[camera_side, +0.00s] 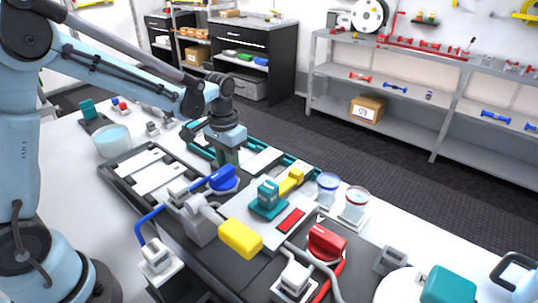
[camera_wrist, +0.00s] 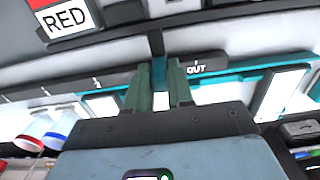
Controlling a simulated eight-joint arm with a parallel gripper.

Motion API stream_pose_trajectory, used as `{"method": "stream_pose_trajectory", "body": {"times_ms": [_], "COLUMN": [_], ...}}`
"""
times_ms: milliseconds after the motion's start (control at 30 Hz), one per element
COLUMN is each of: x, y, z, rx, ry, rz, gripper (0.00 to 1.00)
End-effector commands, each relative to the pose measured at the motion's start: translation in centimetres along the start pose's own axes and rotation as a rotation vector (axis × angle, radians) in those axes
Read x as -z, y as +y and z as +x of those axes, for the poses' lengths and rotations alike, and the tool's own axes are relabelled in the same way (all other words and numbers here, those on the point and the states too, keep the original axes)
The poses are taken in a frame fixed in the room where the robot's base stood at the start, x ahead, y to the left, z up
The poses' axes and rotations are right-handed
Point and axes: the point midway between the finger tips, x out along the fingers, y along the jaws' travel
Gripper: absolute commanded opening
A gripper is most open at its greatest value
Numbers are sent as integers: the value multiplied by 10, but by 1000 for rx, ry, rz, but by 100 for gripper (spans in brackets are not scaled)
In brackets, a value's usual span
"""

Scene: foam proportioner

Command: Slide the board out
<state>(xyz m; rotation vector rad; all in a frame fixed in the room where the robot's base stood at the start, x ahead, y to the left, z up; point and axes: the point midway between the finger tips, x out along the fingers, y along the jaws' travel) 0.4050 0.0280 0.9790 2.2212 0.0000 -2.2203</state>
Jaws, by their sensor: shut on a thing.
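The board, a long teal-edged strip (camera_side: 200,151) with white panels, lies on the table behind the proportioner unit in the side view. Its teal edge also shows in the wrist view (camera_wrist: 232,80), near a dark strip marked "OUT". My gripper (camera_side: 228,163) points down at the board's middle part. In the wrist view my green-grey fingers (camera_wrist: 160,72) are close together, shut on an upright teal tab (camera_wrist: 156,44) that seems to belong to the board. The fingers hide the tab's lower part.
Close by stand a blue knob (camera_side: 222,179), a teal block (camera_side: 268,197), a yellow handle (camera_side: 240,238) and a red knob (camera_side: 326,241). A dark tray (camera_side: 118,178) with white panels lies at left. Two clear cups (camera_side: 355,203) stand right of the board.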

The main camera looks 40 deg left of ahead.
Motion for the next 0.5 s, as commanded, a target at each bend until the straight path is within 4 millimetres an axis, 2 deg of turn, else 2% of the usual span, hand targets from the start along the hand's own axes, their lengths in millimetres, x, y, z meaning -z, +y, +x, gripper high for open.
{"method": "stream_pose_trajectory", "body": {"times_ms": [33, 200, 500], "x": [0, 0, 0], "y": [-12, -36, -52], "z": [0, 0, -1], "rx": [2, 2, 3], "ry": [-2, -2, -3], "rz": [-6, -4, 0], "gripper": [0, 0, 0]}}
